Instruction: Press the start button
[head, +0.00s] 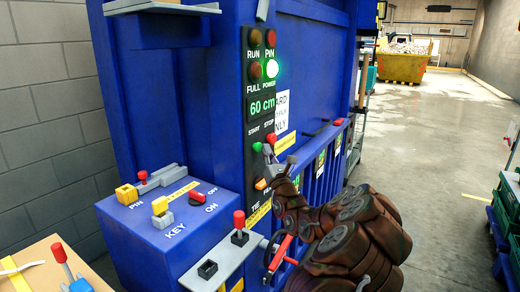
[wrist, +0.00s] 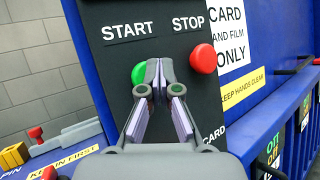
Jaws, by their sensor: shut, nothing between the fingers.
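The green START button (wrist: 138,73) sits on the black control panel under the word START in the wrist view, partly hidden by my fingertips. My gripper (wrist: 156,68) is shut and empty, its tips meeting at the button's right edge. I cannot tell whether they touch it. The red STOP button (wrist: 203,59) is to the right of my fingertips, clear of them. In the head view, the green START button (head: 257,147) shows just left of my gripper (head: 267,151), and the red STOP button (head: 271,138) is above and right of it.
The blue machine (head: 215,95) carries the panel. A key box (head: 160,215) and a small shelf with a red-topped lever (head: 239,222) stand lower left. Open floor (head: 430,140) is at right.

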